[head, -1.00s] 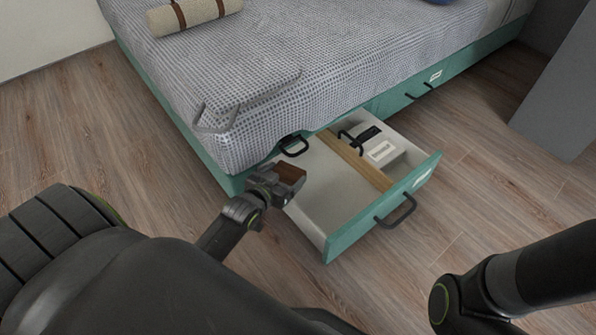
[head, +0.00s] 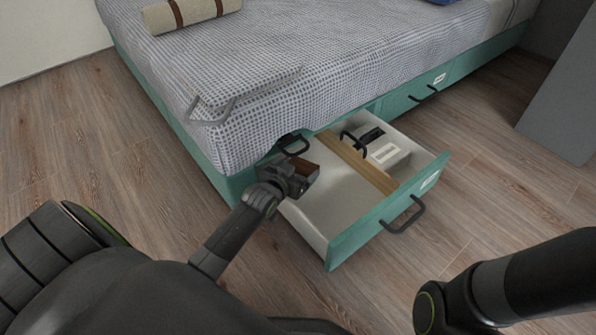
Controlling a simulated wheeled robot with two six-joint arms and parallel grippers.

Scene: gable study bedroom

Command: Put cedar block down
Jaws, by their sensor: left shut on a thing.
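The cedar block (head: 304,171) is a small reddish-brown block. My left gripper (head: 296,179) is shut on it and holds it at the left side of the open drawer, over the left compartment near the bed frame. Part of the block is hidden by the gripper. The open drawer (head: 385,226) has a green front with a dark handle and a pale inside. A wooden divider (head: 357,162) splits it; the left compartment looks empty. My right arm shows at lower right, but its gripper is not in view.
The bed (head: 270,70) with a grey patterned cover stands behind. A rolled beige mat (head: 190,12) lies on it. A grey panel (head: 565,95) stands at right. Wood floor is clear around.

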